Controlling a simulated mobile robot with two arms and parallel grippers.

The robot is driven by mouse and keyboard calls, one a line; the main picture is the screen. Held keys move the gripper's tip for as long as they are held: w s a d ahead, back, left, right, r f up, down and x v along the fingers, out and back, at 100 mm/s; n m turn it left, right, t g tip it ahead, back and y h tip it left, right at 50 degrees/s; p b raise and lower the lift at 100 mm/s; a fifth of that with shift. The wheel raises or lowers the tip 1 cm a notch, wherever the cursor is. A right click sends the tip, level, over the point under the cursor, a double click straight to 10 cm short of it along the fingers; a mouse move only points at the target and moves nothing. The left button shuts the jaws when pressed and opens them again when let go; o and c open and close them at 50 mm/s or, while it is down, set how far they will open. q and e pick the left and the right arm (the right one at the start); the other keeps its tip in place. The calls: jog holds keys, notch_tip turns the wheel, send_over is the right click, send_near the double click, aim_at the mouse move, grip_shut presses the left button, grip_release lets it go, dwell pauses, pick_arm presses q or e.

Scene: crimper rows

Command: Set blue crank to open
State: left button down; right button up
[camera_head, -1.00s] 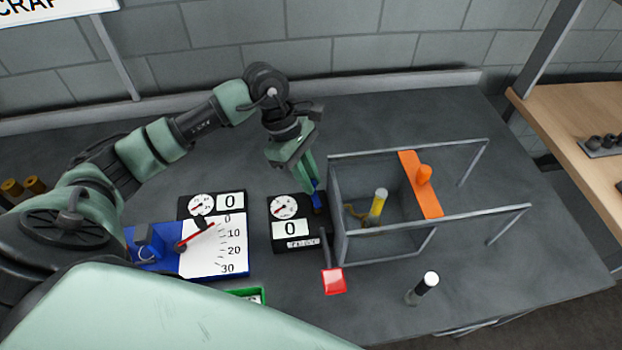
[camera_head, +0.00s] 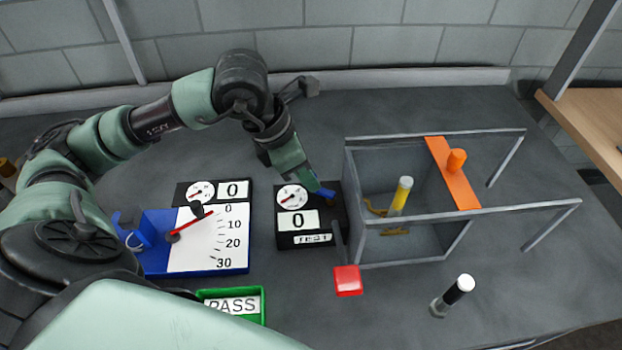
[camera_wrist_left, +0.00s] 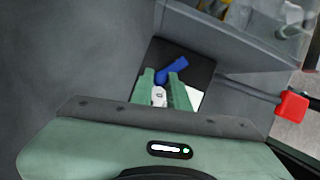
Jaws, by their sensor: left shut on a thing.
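The blue crank (camera_head: 326,193) sits on the right side of the black test panel (camera_head: 284,240), which has a dial and a display reading 0. In the left wrist view the blue crank (camera_wrist_left: 173,70) lies between the fingertips of my left gripper (camera_wrist_left: 160,84). In the head view my left gripper (camera_head: 309,185) reaches down to the crank from the upper left and is shut on it. The fingers partly hide the crank. My right gripper is not in view.
A clear box with a metal frame (camera_head: 408,263) stands just right of the panel, holding a yellow-and-white cylinder (camera_head: 401,195). A red-ended lever (camera_head: 348,281) is in front. A blue scale device (camera_head: 155,262) and a green PASS tray (camera_head: 262,305) are to the left.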

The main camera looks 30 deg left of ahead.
pick_arm(q)
jog(key=shift+s+d+n+y+b, duration=0.15)
jog(key=shift+s+n+y+b, duration=0.3)
jog(key=shift+n+b, duration=0.5)
jog(key=shift+n, duration=0.35)
jog(key=c, duration=1.6)
grip_release()
jog(key=shift+c, duration=0.2)
jog(key=shift+s, duration=0.1)
jog(key=shift+t, duration=0.3)
jog(key=v, duration=0.7)
jog(key=shift+r, duration=0.35)
jog(key=shift+s, duration=0.1)
